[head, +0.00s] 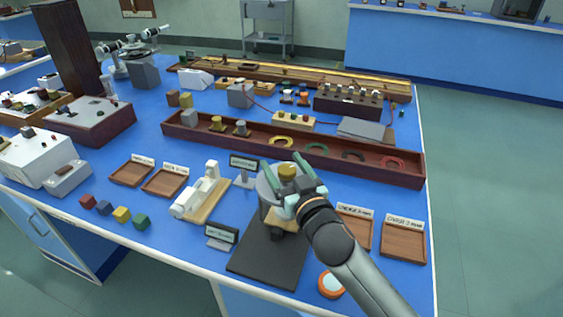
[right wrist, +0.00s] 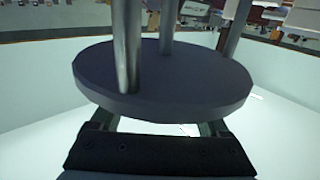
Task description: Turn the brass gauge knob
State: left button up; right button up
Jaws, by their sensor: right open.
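The brass gauge knob (head: 287,171) is a short yellow cylinder on top of a round grey gauge (head: 266,192), which stands at the back of a black base plate (head: 262,262). My right gripper (head: 286,168) reaches in from the lower right. Its two pale green fingers are open, one on each side of the knob; I cannot tell whether they touch it. In the right wrist view a grey disc (right wrist: 190,82) with metal posts covers the fingertips, and the knob cannot be made out. My left gripper is not in view.
Wooden trays (head: 402,241) stand close right of my right arm, and an orange-rimmed disc (head: 331,284) lies beside it. A white instrument (head: 200,190) and small label stands are to the left. A long wooden trough (head: 370,172) lies behind. The floor at right is clear.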

jog(key=shift+w+a, duration=0.3)
jog(key=shift+w, duration=0.3)
grip_shut()
dwell(0.3)
